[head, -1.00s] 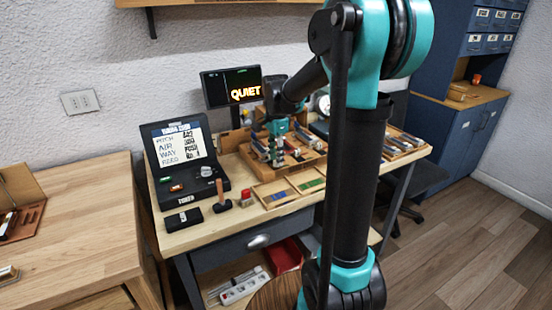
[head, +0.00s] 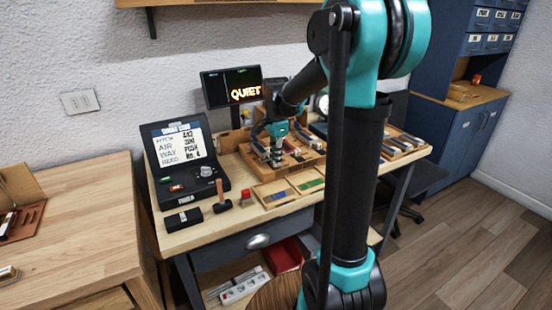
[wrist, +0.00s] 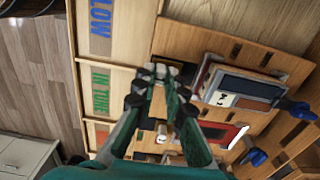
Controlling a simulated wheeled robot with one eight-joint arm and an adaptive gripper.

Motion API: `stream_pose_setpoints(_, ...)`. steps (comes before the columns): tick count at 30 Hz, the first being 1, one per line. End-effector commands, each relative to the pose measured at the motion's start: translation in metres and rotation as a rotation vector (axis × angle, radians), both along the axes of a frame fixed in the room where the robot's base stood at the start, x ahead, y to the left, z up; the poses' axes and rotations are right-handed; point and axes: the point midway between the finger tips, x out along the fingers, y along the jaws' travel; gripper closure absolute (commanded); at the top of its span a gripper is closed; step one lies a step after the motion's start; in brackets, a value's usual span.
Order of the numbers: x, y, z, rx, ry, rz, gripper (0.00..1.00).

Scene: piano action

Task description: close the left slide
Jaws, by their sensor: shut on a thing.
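My gripper (head: 275,161) is at the left part of the wooden piano-action board (head: 312,164) on the workbench. In the wrist view my gripper (wrist: 158,74) has its fingertips close together at a small dark and brass-coloured piece (wrist: 184,72) by the board's edge. I take this piece as the left slide; the fingertips hide most of it, and how far it is slid cannot be told. My gripper is shut on it. Beside it on the board is a stack of dark, red and white parts (wrist: 243,86).
Wooden trays labelled LOW (wrist: 100,18) and IN TUNE (wrist: 100,92) lie beside the board. A screen reading QUIET (head: 231,87) is behind.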

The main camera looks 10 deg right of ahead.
Motion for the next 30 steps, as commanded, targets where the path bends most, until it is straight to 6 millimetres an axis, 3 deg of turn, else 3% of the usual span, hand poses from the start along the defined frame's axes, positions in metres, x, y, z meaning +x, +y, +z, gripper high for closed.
stream_pose_setpoints(12,0.029,0.009,0.000,0.000,0.000,0.000,1.00)
stream_pose_setpoints(20,0.031,0.010,0.000,0.001,-0.004,0.000,1.00)
stream_pose_setpoints(21,0.031,0.010,0.001,0.002,-0.005,0.000,0.84)
stream_pose_setpoints(25,0.031,0.010,0.000,0.001,-0.004,0.000,0.68)
stream_pose_setpoints(30,0.030,0.010,0.000,0.001,-0.002,0.000,0.67)
